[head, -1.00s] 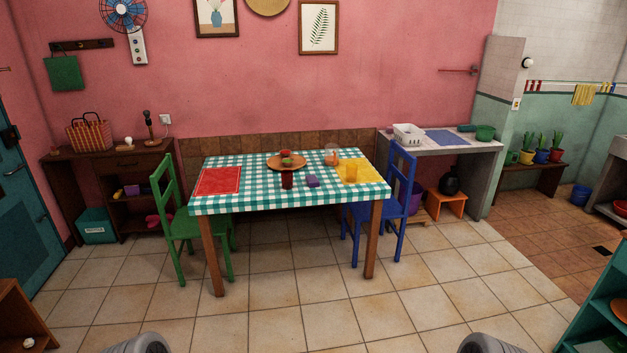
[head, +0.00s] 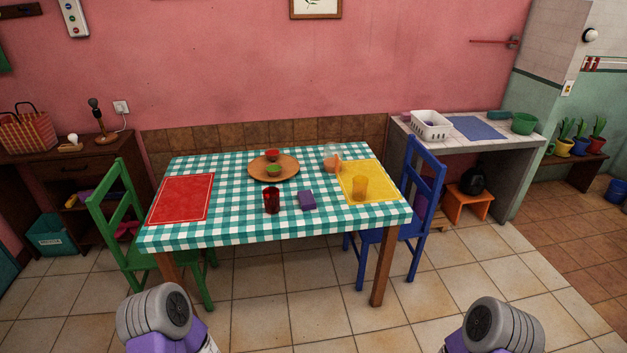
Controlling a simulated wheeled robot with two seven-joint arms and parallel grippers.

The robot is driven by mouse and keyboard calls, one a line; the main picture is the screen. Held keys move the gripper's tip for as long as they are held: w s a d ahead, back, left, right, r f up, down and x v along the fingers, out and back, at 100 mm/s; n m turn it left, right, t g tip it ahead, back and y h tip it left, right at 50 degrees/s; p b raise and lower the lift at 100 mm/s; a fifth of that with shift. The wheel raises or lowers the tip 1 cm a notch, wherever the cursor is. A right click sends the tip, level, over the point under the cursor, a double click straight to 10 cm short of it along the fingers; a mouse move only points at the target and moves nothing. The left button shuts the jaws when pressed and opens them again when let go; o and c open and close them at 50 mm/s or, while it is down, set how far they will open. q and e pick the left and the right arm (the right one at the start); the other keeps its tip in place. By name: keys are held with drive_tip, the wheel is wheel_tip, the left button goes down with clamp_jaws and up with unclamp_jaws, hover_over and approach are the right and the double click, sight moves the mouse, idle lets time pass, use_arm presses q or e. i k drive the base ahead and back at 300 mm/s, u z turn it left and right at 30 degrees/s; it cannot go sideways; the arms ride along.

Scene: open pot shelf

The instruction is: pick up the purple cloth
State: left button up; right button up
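The purple cloth (head: 307,200) is a small folded block on the green-and-white checked table (head: 250,228), near the middle of its front half. It lies just right of a dark red glass (head: 271,200), with a small gap between them. Parts of both my arms show at the bottom edge, left and right, well short of the table. Neither of my grippers is in view.
A wooden plate (head: 258,178) with small bowls, a red mat (head: 182,198), a yellow mat (head: 380,180) and an orange glass (head: 360,188) are on the table. A green chair (head: 118,212) and a blue chair (head: 425,190) stand at its ends. The front floor is clear.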

sight(306, 198)
drive_tip(key=i, duration=1.75)
drive_tip(key=z, duration=0.1)
